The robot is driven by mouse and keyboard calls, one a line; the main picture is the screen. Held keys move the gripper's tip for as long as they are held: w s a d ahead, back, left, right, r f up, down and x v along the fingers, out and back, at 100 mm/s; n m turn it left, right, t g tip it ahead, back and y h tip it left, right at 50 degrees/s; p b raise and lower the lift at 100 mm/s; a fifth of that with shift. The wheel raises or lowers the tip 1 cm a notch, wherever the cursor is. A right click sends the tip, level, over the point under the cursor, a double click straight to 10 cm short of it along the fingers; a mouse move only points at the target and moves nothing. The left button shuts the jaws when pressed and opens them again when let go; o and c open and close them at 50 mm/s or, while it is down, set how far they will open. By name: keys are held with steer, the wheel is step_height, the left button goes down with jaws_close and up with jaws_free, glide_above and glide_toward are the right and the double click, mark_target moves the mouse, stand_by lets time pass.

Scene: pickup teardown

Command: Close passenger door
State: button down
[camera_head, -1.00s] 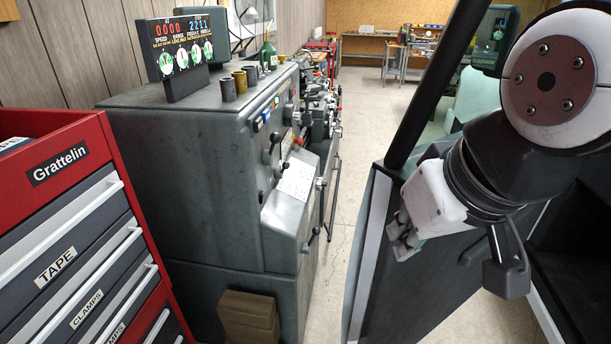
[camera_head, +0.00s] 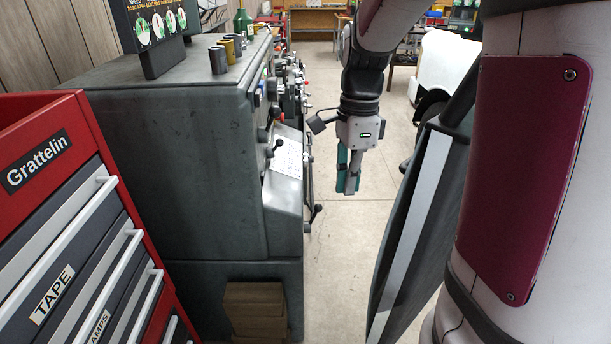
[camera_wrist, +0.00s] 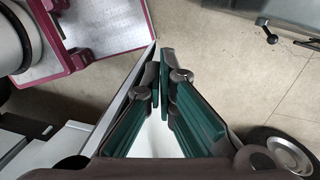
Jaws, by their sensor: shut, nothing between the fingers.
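The passenger door (camera_head: 415,220) stands open at right centre in the head view, a dark panel with a light strip along its edge. My arm partly covers it. My gripper (camera_head: 348,190) hangs pointing down, left of the door's edge, with a visible gap of floor between them in this view. Its green-padded fingers meet at the tips in the wrist view (camera_wrist: 162,58), with nothing between them. A thin pale edge (camera_wrist: 128,88), which looks like the door's, runs close along the left finger there; I cannot tell whether they touch.
A grey-green lathe (camera_head: 180,150) and a red drawer cabinet (camera_head: 45,120) line the left side. Open floor (camera_head: 340,270) lies between lathe and door. A wheel (camera_wrist: 290,152) shows at the wrist view's lower right.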

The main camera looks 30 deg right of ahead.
steer(key=w+d+f+m+g+h+b, duration=0.25)
steer(key=w+d+f+m, duration=0.25)
steer(key=d+f+m, duration=0.4)
steer(key=s+d+f+m+p, duration=0.1)
steer(key=s+f+m+p, duration=0.1)
steer(key=s+f, duration=0.5)
steer(key=shift+s+d+f+m+g+p, duration=0.25)
steer(key=shift+d+f+m+g+p, duration=0.15)
steer(key=shift+f+p, duration=0.55)
steer(key=shift+y, duration=0.25)
